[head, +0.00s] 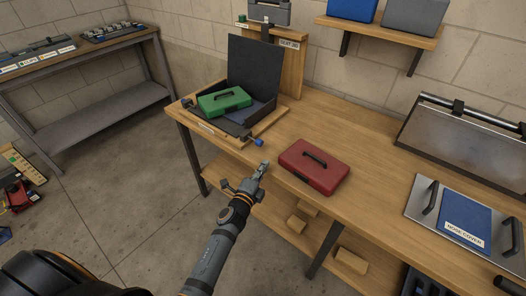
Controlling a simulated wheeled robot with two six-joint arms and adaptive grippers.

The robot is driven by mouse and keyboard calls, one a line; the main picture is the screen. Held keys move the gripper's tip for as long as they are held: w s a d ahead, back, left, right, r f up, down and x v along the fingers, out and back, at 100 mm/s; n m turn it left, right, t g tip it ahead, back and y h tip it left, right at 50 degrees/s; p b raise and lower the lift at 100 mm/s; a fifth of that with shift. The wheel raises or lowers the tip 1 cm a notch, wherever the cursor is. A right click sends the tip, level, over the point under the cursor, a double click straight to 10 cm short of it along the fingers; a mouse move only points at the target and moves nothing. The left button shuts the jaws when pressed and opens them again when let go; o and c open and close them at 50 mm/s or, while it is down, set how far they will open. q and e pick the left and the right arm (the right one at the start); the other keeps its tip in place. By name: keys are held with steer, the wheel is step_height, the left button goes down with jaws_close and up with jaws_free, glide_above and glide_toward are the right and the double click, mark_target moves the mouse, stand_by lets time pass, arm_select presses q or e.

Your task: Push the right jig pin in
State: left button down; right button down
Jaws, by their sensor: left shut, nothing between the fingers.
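The jig (262,118) sits at the left end of the wooden bench, with a dark upright back panel and a green case with a handle (223,101) in it. A pin with a blue knob (259,142) sticks out at the jig's front right corner. How deep it sits is too small to tell. My left gripper (264,165) is shut and empty, at the bench's front edge just below the blue knob in the picture. A small gap shows between them. My right gripper is not in view.
A red case (314,166) lies on the bench (375,153) right of my gripper. Farther right are a metal plate with handles and a blue label sheet (465,221), and a grey hinged cover (462,137). A shelf (378,31) hangs on the back wall.

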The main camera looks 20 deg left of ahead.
mark_target(252, 151)
arm_select(q)
steer(key=w, duration=0.6)
steer(key=shift+d+f+b, duration=0.1)
steer(key=shift+d+b, duration=0.2)
steer(key=a, duration=0.1)
steer(key=w+a, duration=0.1)
steer(key=a, duration=0.1)
steer(key=shift+w, duration=0.2)
steer(key=shift+a, duration=0.4)
steer(key=shift+w, duration=0.1)
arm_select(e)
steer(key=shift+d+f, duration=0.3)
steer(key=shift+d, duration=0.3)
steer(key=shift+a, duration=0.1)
arm_select(q)
steer(key=shift+a, duration=0.15)
steer(key=a, duration=0.1)
steer(key=w+a, duration=0.1)
steer(key=a, duration=0.2)
steer(key=shift+w+a, duration=0.25)
steer(key=shift+w, duration=0.1)
steer(key=shift+d, duration=0.1)
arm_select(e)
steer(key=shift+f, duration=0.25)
